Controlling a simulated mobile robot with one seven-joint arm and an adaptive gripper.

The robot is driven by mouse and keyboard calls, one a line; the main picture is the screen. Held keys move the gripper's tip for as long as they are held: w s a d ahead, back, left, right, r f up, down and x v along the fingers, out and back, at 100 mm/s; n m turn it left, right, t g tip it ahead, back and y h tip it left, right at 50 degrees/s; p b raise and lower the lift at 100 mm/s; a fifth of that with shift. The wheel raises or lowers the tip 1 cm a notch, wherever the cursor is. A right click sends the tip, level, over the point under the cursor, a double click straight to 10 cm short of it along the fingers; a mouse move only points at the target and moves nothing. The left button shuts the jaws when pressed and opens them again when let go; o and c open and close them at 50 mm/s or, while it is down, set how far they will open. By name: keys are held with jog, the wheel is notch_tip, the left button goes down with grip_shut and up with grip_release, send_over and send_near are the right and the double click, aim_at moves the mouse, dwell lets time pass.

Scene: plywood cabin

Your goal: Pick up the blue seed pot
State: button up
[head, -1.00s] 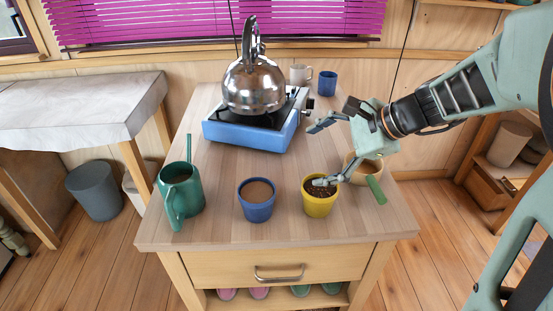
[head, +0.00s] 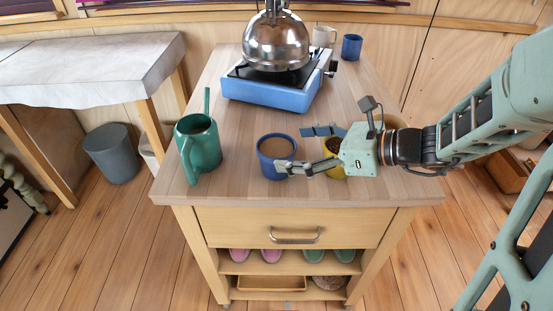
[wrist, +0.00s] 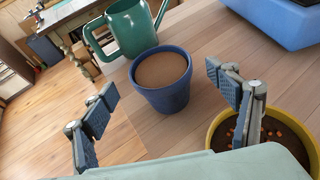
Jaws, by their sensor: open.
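The blue seed pot (head: 268,170) stands upright on the wooden worktop, filled nearly to its rim with smooth brown matter. It is also plain in the wrist view (wrist: 165,100), ahead of and between the spread fingers. My gripper (head: 296,150) is open and empty, just right of the pot. Its lower fingertip overlaps the pot's right side in the head view; I cannot tell whether they touch.
A yellow pot (wrist: 213,130) of dark soil with orange bits stands right of the blue pot, partly under my gripper. A green watering can (head: 200,150) stands to the left. A blue stove (head: 265,93) with a kettle (head: 276,42) is behind. Worktop between is clear.

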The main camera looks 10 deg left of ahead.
aim_at(268, 146)
jog(key=x, duration=0.5)
jog(key=shift+w+a, duration=0.1)
jog(key=shift+a, duration=0.05)
jog(key=shift+r, duration=0.1)
jog(key=c, duration=1.5)
